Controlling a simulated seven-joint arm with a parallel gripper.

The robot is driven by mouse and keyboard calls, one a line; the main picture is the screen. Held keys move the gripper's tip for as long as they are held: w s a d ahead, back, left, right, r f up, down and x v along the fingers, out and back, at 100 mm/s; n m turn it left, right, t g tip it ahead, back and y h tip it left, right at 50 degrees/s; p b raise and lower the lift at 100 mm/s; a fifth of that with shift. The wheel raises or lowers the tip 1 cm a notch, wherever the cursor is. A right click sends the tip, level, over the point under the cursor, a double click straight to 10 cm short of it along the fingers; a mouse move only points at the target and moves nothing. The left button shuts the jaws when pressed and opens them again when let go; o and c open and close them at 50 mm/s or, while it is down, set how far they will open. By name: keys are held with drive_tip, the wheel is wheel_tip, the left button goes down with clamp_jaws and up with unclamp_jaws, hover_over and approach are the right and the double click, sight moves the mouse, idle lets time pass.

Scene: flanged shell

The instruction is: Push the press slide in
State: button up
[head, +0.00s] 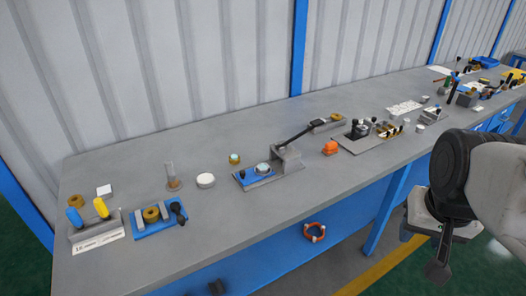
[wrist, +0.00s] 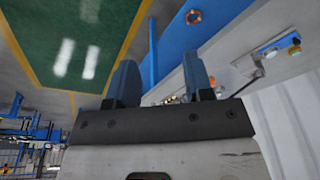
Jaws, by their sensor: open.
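The press (head: 287,160) is a grey block with a long dark lever slanting up to the right, near the middle of the bench in the head view. A blue slide (head: 243,178) with a round pale-topped part on it sticks out of the press's left side. The press also shows small at the right of the wrist view, with the blue slide (wrist: 285,40). My gripper (head: 440,252) hangs off the bench's front edge at the right, well apart from the press. In the wrist view its two fingers (wrist: 160,82) are wide apart with nothing between them.
The grey bench (head: 130,262) runs along a corrugated wall. A blue tray (head: 158,222) with parts and a white puck (head: 205,180) stand left of the press. An orange ring (head: 314,232) is at the bench front.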

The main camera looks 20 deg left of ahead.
drive_tip(key=w+a+r+m, duration=0.1)
drive_tip(key=w+a+m, duration=0.1)
drive_tip(key=w+a, duration=0.3)
drive_tip(key=w+a+m, duration=0.1)
drive_tip(key=w+a, duration=0.1)
drive_tip(key=w, duration=0.5)
drive_tip(key=m+g, duration=0.3)
drive_tip(key=m, duration=0.6)
hover_over(242, 171)
drive_tip(key=f, duration=1.6)
drive_tip(key=shift+d+f, duration=0.3)
drive_tip(key=shift+d, duration=0.1)
drive_tip(key=shift+a+f+m, duration=0.2)
drive_tip(key=shift+a+m, duration=0.1)
drive_tip(key=shift+a, duration=0.05)
drive_tip(key=shift+f, duration=0.15)
drive_tip(key=shift+f, duration=3.75)
clamp_jaws()
